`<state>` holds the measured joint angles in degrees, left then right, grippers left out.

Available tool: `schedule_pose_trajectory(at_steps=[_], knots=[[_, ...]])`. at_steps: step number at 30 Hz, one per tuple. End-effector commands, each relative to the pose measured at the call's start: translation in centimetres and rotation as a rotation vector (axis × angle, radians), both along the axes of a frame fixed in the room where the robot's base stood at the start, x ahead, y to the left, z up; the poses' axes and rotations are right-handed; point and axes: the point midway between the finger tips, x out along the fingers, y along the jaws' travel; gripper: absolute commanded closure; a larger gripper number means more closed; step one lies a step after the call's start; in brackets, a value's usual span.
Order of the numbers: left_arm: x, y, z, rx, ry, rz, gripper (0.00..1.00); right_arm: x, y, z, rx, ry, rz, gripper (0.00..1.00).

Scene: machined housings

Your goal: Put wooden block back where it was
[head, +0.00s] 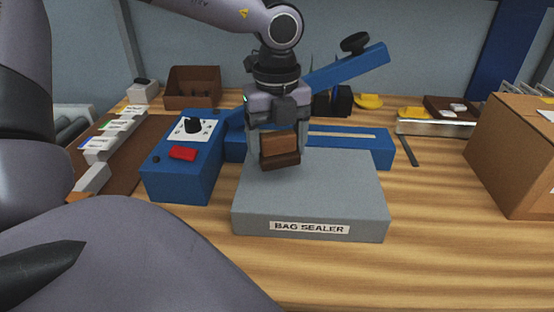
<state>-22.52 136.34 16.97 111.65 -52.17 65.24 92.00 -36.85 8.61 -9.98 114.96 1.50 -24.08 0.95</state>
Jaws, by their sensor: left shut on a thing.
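My left gripper (280,160) points down over the grey platform (312,200) of the bag sealer. It is shut on the brown wooden block (280,145), which shows between its fingers. The block is near the back of the platform; I cannot tell whether its underside touches the surface. The gripper hides part of the blue sealing bar behind it. My right gripper is not in view.
The blue bag sealer control box (182,165) with a black knob and red switch stands left of the platform. Its raised blue arm (348,66) is close behind my gripper. A brown open bin (192,88) stands behind, and a cardboard box (512,150) at right.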

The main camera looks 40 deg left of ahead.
Motion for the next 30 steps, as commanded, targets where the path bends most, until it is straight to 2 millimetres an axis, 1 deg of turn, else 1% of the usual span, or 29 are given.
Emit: schedule_pose_trajectory(at_steps=[1,3,6,9,15,19,20,21,22,30], knots=[[-0.1,0.0,-1.0,-0.002,0.005,0.001,0.55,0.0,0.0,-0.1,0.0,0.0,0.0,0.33],[-0.1,0.0,-2.1,-0.002,0.005,0.0,0.55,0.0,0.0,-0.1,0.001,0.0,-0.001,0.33],[-0.1,0.0,-3.3,-0.002,0.003,0.0,0.55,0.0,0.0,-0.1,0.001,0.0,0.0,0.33],[0.0,0.0,-3.6,-0.002,0.001,0.0,0.55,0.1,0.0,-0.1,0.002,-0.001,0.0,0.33],[0.0,0.0,-3.6,-0.001,0.0,0.0,0.55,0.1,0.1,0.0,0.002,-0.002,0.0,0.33],[0.0,0.0,-4.1,0.0,-0.001,0.0,0.55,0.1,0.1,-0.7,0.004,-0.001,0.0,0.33],[0.0,0.0,-3.9,-0.001,0.0,0.0,0.16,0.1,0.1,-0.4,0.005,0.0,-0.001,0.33],[0.0,0.0,-3.8,-0.001,0.0,0.0,0.03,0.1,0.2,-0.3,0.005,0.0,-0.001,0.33],[0.0,0.0,-3.8,-0.001,0.0,0.0,0.01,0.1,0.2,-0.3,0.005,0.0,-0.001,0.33],[0.0,0.0,-3.7,0.0,0.001,0.0,0.01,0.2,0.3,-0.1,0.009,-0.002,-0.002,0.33]])
